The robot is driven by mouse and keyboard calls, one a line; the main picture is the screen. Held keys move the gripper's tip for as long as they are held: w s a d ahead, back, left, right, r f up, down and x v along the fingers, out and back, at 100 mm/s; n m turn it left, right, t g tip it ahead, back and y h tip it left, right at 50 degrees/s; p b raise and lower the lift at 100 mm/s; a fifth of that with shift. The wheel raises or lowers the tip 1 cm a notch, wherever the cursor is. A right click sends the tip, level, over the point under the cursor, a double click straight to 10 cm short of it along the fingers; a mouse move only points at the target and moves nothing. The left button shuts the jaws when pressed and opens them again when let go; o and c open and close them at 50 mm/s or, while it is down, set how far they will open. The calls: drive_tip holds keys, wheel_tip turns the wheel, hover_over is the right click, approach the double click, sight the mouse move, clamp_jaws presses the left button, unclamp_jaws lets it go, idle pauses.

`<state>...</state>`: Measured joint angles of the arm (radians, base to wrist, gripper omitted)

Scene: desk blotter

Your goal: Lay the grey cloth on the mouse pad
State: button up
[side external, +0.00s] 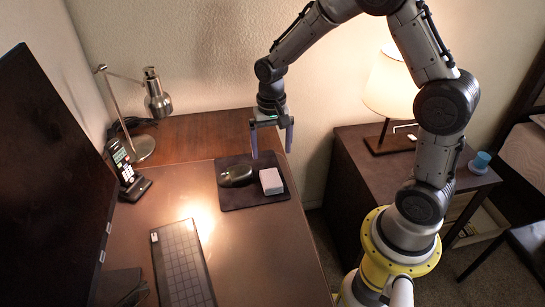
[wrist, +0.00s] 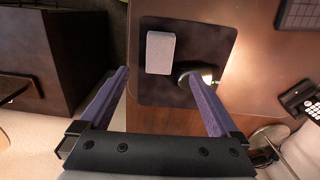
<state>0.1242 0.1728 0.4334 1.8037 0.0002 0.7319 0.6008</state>
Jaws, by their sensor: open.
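The dark mouse pad (side external: 238,201) lies on the desk; it also shows in the wrist view (wrist: 215,42). A small light grey block-like thing, seemingly the folded grey cloth (side external: 271,182), lies flat on the right part of the pad in the side view. In the wrist view the cloth (wrist: 160,53) is on the pad near its left edge. My gripper (side external: 271,155) is open and empty, pointing down above the pad's back edge. In the wrist view, my gripper's fingertips (wrist: 157,72) are wide apart, with the cloth ahead of and between them.
A dark computer mouse (side external: 236,176) sits on the pad beside the cloth. A keyboard (side external: 182,264), monitor (side external: 50,180), phone (side external: 124,168) and desk lamp (side external: 157,95) stand to the left. A nightstand (side external: 365,180) with a lit lamp (side external: 390,85) stands right, beyond a gap.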

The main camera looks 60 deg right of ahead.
drive_tip(key=s+a+r+n+t, duration=0.2)
drive_tip(key=s+r+n, duration=0.1)
drive_tip(key=s+r, duration=0.45)
drive_tip(key=s+a+r+n+t, duration=0.2)
drive_tip(key=s+r+n, duration=0.1)
drive_tip(key=s+r, duration=0.4)
drive_tip(key=s+r+n+t, duration=0.1)
drive_tip(key=s+r+n, duration=0.1)
drive_tip(key=s, duration=0.4)
drive_tip(key=shift+s+a+r+t, duration=0.2)
drive_tip(key=shift+a+r+t, duration=0.1)
drive_tip(key=shift+a, duration=0.05)
